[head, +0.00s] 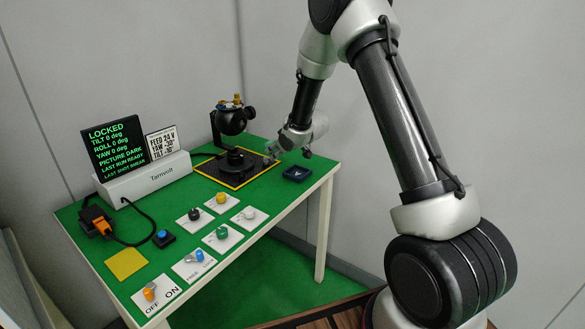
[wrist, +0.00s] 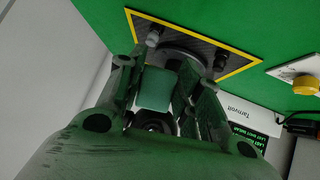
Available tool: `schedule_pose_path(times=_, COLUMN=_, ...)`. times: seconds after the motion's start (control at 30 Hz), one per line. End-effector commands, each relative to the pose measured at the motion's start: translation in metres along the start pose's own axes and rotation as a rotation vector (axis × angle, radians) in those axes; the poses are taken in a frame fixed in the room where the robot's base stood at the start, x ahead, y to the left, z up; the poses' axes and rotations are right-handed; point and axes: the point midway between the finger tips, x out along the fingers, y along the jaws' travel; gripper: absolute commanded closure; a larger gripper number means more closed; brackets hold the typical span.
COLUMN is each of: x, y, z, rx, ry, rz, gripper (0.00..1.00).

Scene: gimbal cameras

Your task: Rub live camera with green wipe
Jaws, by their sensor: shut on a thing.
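The camera is a dark ball-shaped head (head: 232,120) with an orange top piece, on a black gimbal bracket at the back of the green table. My gripper (head: 272,150) is low over the table's back right, to the right of the gimbal's round base (head: 235,161). In the wrist view my gripper (wrist: 155,85) is shut on a green piece (wrist: 153,90), which looks like the green wipe. A dark round part (wrist: 154,124) shows just below the green piece; I cannot tell what it is. Contact with the camera cannot be seen.
The gimbal stands on a yellow-edged dark mat (head: 211,177). A small dark tray (head: 297,174) is at right. A display (head: 115,145) reads LOCKED and PICTURE DARK. Several knob plates (head: 222,238), a blue button (head: 162,238), a yellow square (head: 126,263) and a cabled orange plug (head: 102,226) fill the front.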

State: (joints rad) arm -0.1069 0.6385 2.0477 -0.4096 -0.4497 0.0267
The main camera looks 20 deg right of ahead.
Motion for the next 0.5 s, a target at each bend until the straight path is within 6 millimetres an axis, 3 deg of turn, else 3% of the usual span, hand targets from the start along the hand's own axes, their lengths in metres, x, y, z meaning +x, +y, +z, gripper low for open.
schedule_pose_path(times=0.2, x=-0.018, y=-0.027, z=-0.056, rx=-0.073, ry=0.259, rz=-0.101, gripper=0.82)
schedule_pose_path(times=0.33, x=-0.025, y=-0.035, z=-0.07, rx=-0.09, ry=0.314, rz=-0.133, gripper=0.82)
schedule_pose_path(times=0.5, x=-0.019, y=-0.04, z=-0.079, rx=-0.094, ry=0.326, rz=-0.141, gripper=0.82)
